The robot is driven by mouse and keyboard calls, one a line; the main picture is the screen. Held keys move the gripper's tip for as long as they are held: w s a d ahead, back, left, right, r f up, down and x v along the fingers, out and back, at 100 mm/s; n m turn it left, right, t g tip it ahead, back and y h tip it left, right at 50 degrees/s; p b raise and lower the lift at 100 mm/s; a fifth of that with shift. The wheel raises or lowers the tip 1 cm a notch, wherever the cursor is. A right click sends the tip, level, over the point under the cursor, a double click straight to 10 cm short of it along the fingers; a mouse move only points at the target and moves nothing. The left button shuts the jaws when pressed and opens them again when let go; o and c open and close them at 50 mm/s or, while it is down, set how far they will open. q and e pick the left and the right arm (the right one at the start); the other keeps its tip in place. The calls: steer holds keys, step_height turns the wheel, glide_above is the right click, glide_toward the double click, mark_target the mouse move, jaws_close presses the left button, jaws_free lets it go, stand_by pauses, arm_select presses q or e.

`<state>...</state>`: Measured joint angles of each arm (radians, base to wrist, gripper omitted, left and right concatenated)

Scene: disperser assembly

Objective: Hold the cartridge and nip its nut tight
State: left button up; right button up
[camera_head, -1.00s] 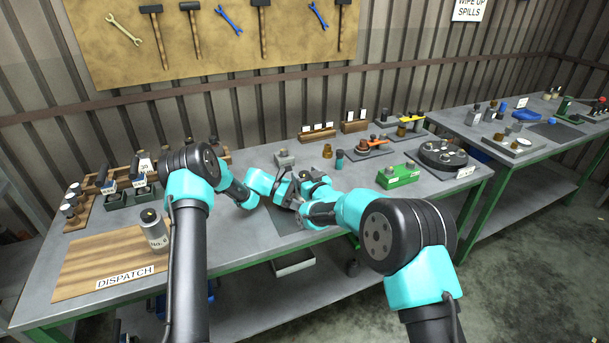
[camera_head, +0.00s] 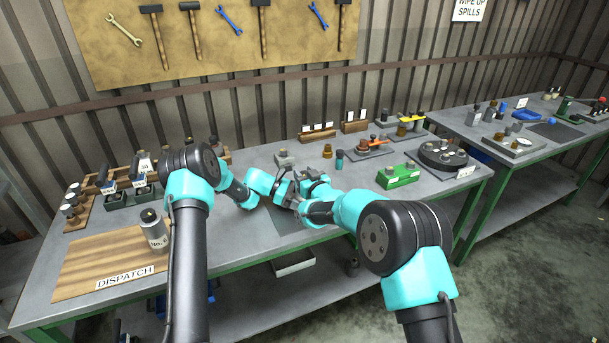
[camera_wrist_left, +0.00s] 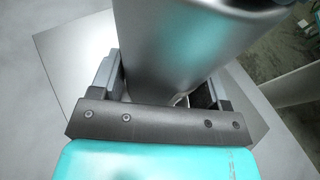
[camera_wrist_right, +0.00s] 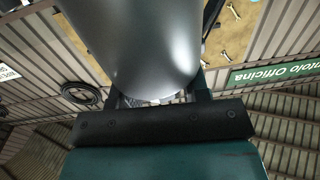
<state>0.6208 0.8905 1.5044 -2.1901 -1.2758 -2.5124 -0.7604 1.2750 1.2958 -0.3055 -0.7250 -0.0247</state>
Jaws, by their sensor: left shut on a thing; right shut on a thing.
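My left gripper (camera_head: 281,190) and my right gripper (camera_head: 301,207) meet close together over the middle of the bench. The cartridge is mostly hidden between them in the head view. In the left wrist view a smooth grey metal cylinder, the cartridge (camera_wrist_left: 190,45), stands between the jaws, which are shut on it. In the right wrist view a grey cylinder (camera_wrist_right: 147,45) also fills the space above the jaws, with its rounded end between them. That gripper is shut at the nut's end; the nut itself is hidden, and I cannot see its thread or seating.
A grey labelled cylinder (camera_head: 152,229) stands on the wooden dispatch board (camera_head: 90,262) at left. Small racks line the back. The bench front is clear.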

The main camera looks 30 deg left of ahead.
steer(key=shift+m+t+h, duration=0.5)
steer(key=shift+m+t, duration=0.1)
steer(key=shift+t, duration=0.2)
steer(key=shift+w+m+t+h, duration=0.1)
steer(key=shift+m+t+h, duration=2.35)
steer(key=shift+h, duration=0.65)
steer(key=shift+m+t+h, duration=0.45)
steer(key=shift+m+h, duration=0.95)
steer(key=shift+h, duration=0.65)
steer(key=shift+m+t+h, duration=0.4)
steer(key=shift+m+h, duration=0.95)
steer(key=shift+h, duration=0.7)
steer(key=o, duration=0.9)
steer(key=shift+n+y, duration=0.4)
steer(key=shift+y, duration=0.3)
